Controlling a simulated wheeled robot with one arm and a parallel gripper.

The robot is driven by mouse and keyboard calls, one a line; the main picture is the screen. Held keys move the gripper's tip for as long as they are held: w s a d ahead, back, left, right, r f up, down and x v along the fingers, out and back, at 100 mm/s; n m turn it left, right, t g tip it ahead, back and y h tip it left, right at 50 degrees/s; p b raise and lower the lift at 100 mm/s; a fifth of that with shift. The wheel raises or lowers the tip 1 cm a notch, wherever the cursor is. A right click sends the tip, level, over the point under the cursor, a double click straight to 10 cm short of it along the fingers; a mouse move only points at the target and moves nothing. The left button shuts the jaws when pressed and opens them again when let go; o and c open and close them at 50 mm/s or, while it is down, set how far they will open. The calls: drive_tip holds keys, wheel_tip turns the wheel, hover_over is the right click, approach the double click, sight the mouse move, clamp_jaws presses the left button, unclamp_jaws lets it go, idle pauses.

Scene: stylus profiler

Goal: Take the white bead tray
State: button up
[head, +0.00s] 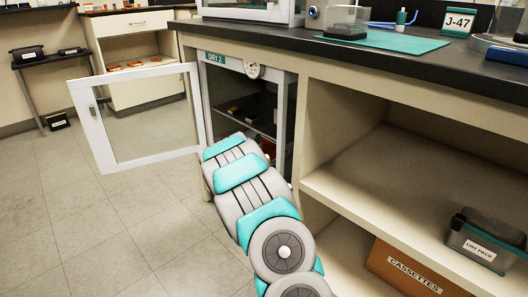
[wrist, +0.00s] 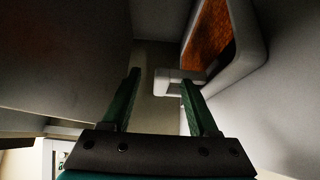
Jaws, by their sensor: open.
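In the wrist view a whitish tray (wrist: 250,62) with a rounded rim and an orange, grainy fill (wrist: 208,38) lies at the upper right; it looks like the bead tray. A short pale tab (wrist: 172,76) juts left from it. My gripper (wrist: 161,80) is open, with its green fingers on either side of the tab's outer part. The tab appears closer to the right finger; I cannot tell whether they touch. In the head view my arm hides the gripper inside the cabinet, where only a bit of orange (head: 267,147) shows.
The cabinet (head: 292,125) has its white-framed glass door (head: 140,70) swung open to the left. A dark shelf (head: 245,122) with small items is inside. Open shelves to the right hold a cassettes box (head: 405,272) and a dry pack container (head: 487,240). Floor at left is clear.

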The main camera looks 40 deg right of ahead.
sight(264, 144)
drive_tip(key=shift+w+d, duration=0.4)
drive_tip(key=shift+w, duration=0.1)
drive_tip(key=shift+w+d+f, duration=0.15)
drive_tip(key=shift+w+d, duration=0.3)
drive_tip(key=shift+w, duration=0.15)
drive_tip(key=shift+w+d+f, duration=0.1)
drive_tip(key=shift+w+d, duration=0.3)
drive_tip(key=shift+w, duration=0.2)
drive_tip(key=shift+x, duration=0.8)
drive_tip(key=shift+a+r, duration=0.1)
drive_tip(key=shift+c, duration=0.2)
clamp_jaws()
